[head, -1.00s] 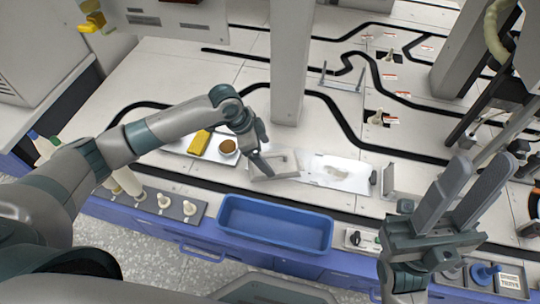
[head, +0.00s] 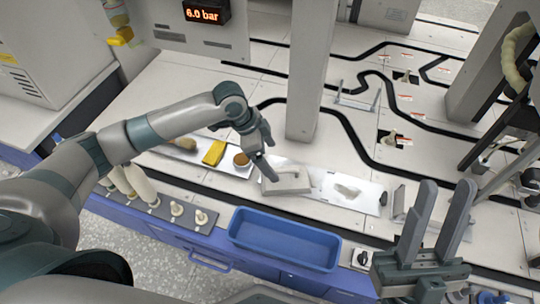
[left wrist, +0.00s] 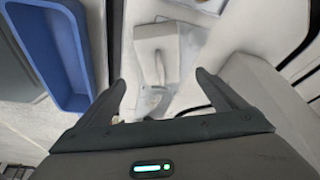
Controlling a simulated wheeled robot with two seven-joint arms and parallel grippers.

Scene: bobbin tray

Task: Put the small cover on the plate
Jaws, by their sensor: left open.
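A light grey cover with a raised handle (head: 287,182) stands at the left end of a flat, pale plate (head: 325,192). The plate has a whitish patch (head: 347,190) near its middle. I cannot tell whether the cover rests on the plate or beside it. My left gripper (head: 266,150) is open and empty, just above and behind the cover. In the left wrist view the cover (left wrist: 157,45) shows ahead of the open left fingers (left wrist: 160,85), its handle pointing towards them. My right gripper (head: 447,188) is open and empty at the right.
A blue bin (head: 285,240) stands in front of the cover. A tray to the left holds a yellow block (head: 214,153) and a brown round piece (head: 241,160). A grey post (head: 310,80) rises behind.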

